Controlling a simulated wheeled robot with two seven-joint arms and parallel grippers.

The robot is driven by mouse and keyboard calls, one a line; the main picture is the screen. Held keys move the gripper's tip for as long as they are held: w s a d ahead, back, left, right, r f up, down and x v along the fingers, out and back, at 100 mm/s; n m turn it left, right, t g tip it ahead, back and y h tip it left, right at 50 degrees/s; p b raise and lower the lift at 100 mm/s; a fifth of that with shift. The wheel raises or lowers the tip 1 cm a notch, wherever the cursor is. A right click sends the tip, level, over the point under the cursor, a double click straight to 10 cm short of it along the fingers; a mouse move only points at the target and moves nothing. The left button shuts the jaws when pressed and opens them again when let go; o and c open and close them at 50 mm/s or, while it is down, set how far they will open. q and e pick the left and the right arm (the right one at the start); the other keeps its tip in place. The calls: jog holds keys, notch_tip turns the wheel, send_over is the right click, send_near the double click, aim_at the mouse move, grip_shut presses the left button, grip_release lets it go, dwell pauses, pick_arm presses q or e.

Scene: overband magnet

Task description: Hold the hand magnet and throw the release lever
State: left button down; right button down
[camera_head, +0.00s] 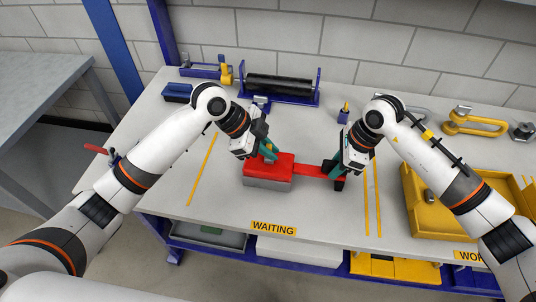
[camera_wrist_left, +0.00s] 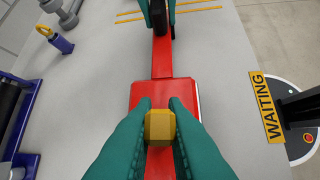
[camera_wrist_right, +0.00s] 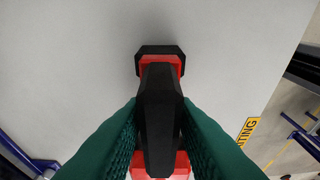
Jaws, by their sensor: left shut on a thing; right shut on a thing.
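The hand magnet (camera_head: 282,166) is a red block with a red arm running right to a black grip (camera_wrist_right: 158,115). Its grey underside (camera_head: 267,184) is at the table top near the middle; whether it touches the table I cannot tell. My left gripper (camera_head: 267,152) is above the red block, its green fingers shut on a yellow knob (camera_wrist_left: 159,126), which looks like the release lever's end. The rest of the lever is hidden. My right gripper (camera_head: 338,167) is shut around the black grip, with a finger on each side in the right wrist view.
A yellow bin (camera_head: 427,225) stands to the right under my right arm. A black roller in a blue frame (camera_head: 282,88) and a small blue-and-yellow item (camera_head: 343,113) stand behind. A "WAITING" label (camera_head: 273,228) marks the front edge. Table around the magnet is clear.

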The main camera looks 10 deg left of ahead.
pick_arm(q)
jog(key=shift+w, duration=0.1)
dwell(0.3)
jog(key=shift+w+n+g, duration=0.3)
jog(key=shift+w+g, duration=0.1)
jog(key=shift+g, duration=0.5)
jog(key=shift+w+g, duration=0.25)
jog(key=shift+g, duration=0.25)
jog(key=shift+w+n+g, duration=0.15)
jog(key=shift+n+g, duration=0.15)
